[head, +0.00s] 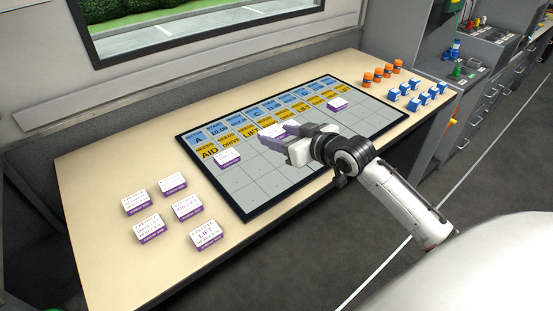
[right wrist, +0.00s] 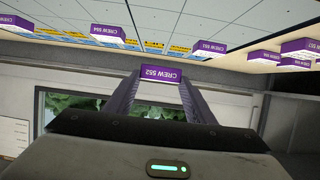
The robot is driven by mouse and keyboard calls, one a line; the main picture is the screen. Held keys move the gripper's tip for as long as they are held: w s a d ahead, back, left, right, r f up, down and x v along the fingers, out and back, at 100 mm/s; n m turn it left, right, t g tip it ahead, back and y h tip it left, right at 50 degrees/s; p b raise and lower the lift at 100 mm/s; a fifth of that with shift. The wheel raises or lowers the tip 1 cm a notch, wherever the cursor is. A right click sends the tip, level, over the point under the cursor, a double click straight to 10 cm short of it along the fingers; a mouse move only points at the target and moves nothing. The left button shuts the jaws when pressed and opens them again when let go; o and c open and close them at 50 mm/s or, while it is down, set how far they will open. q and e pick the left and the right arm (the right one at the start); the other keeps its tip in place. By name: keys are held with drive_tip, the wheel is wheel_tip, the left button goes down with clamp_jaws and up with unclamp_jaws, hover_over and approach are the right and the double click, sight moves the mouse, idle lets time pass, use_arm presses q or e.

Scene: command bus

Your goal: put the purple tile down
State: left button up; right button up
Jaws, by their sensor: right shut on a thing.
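My right gripper (head: 287,144) is shut on a white tile with a purple edge (head: 272,131), over the middle of the board (head: 290,188). In the right wrist view the held tile (right wrist: 161,75) reads CREW 552 and sits between the fingertips of my right gripper (right wrist: 161,84). The fingers partly cover it in the head view. I cannot tell whether it touches the board. Similar tiles lie on the board, one at the left (head: 228,158) and one at the right (head: 337,104). My left gripper is not in view.
The board lies on a pale table (head: 105,192), with blue and yellow labels along its far rows. Several loose purple-edged tiles (head: 186,208) lie at the table's left. Orange cylinders (head: 381,71) and blue blocks (head: 415,103) stand at the right end. The board's near grid is mostly bare.

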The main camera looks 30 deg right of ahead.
sight(280, 166)
drive_tip(key=shift+f, duration=3.6)
drive_tip(key=shift+f+b, duration=0.2)
drive_tip(key=shift+b, duration=0.1)
drive_tip(key=o, duration=1)
drive_tip(key=shift+o, duration=0.2)
drive_tip(key=shift+r, duration=0.15)
drive_tip(key=v, duration=1.2)
drive_tip(key=shift+p, duration=0.4)
